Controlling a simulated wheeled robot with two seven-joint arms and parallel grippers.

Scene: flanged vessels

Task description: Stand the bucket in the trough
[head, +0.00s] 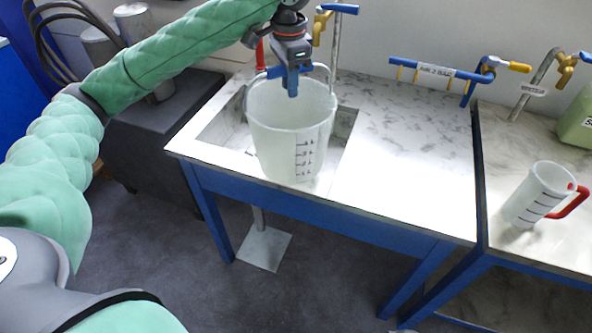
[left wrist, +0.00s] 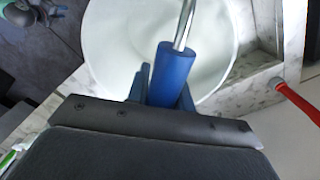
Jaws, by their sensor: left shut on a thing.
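A pale translucent bucket (head: 290,135) with dark measuring marks hangs upright over the trough (head: 217,128), a rectangular recess in the left marble counter. My left gripper (head: 292,83) is above the bucket, shut on the blue grip of its metal bail handle. In the left wrist view the blue grip (left wrist: 172,75) sits between the fingers, with the bucket's white inside (left wrist: 125,45) below. The bucket hides much of the trough. I cannot tell whether the bucket's base touches the trough floor. My right gripper is not in view.
A measuring jug (head: 538,195) with a red handle stands on the right counter (head: 500,250), near a green container (head: 578,125). Taps (head: 335,35) rise behind the trough. A blue rail (head: 435,72) runs along the back. The marble right of the trough (head: 405,150) is clear.

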